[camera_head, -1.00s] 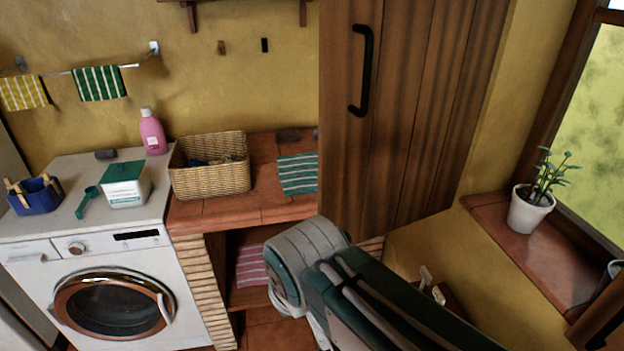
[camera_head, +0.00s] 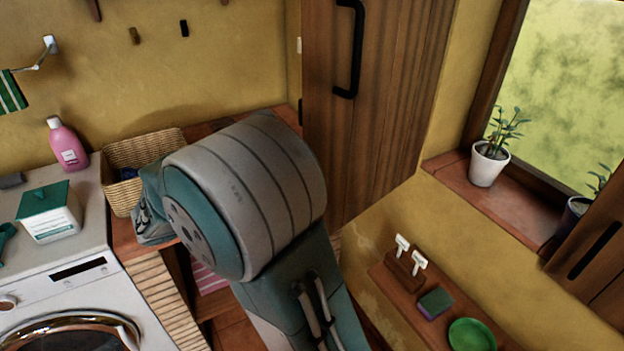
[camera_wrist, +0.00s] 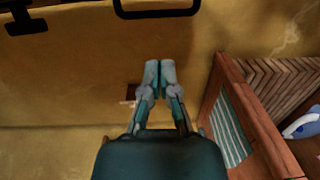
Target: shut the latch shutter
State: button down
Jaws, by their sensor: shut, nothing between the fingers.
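A tall brown wooden panel (camera_head: 385,110) with a black bar handle (camera_head: 348,50) stands at the upper middle of the head view. A second wooden panel (camera_head: 597,245) with a black slot or handle is at the right edge, by the window. I cannot tell which is the latch shutter, and no latch is clear. My gripper (camera_wrist: 159,72) shows in the wrist view, fingers together and empty, before a yellow surface. A black handle-like loop (camera_wrist: 155,14) lies beyond the fingertips at the top. My arm hides the gripper's fingers in the head view.
A washing machine (camera_head: 85,262) with a pink bottle (camera_head: 67,145) and a white box stands left. A wicker basket (camera_head: 140,150) is on the tiled counter. A small shelf (camera_head: 395,290) with a green bowl (camera_head: 473,335) is lower right. A potted plant (camera_head: 489,162) stands on the sill.

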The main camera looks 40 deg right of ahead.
jog(key=s+d, duration=0.6)
jog(key=d, duration=0.4)
jog(key=shift+s, duration=0.1)
dwell(0.5)
